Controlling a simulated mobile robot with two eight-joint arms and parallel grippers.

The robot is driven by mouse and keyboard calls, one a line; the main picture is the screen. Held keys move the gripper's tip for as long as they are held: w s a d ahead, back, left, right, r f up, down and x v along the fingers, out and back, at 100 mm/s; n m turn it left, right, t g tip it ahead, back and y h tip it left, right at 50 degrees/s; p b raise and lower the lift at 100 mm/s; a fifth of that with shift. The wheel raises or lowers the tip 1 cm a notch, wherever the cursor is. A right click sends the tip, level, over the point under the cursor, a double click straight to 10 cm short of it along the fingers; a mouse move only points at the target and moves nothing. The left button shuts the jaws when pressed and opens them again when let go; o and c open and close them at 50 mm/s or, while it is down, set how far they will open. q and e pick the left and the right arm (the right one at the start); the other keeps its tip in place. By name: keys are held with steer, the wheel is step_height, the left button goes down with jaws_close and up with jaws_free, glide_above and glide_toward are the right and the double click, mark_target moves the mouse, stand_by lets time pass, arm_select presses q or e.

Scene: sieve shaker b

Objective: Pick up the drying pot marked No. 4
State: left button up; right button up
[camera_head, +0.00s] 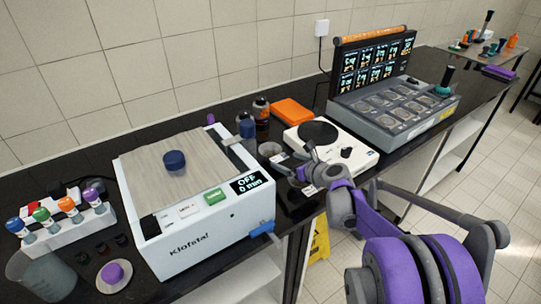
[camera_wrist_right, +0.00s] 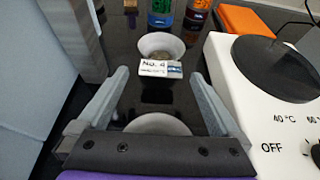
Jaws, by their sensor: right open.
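The drying pot marked No. 4 (camera_wrist_right: 160,47) is a small pale bowl standing upright on the dark bench in the right wrist view. A white "No. 4" label shows on its near side and some brownish contents lie inside. In the head view the pot (camera_head: 269,149) stands between the shaker box and the hotplate. My right gripper (camera_wrist_right: 159,74) is open and empty, with its fingers spread on this side of the pot, apart from it. A second pale bowl (camera_wrist_right: 159,124) lies nearer, partly hidden by my gripper body. My left gripper is not in view.
The white hotplate (camera_head: 361,160) stands close on the right and the shaker box (camera_head: 208,232) close on the left. Bottles (camera_wrist_right: 162,14) and an orange block (camera_head: 293,112) are behind. The gap between shaker and hotplate is narrow.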

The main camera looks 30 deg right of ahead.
mark_target(277, 156)
steer(key=x, duration=0.5)
steer(key=shift+w, duration=0.15)
steer(key=shift+c, duration=0.2)
steer(key=c, duration=1.2)
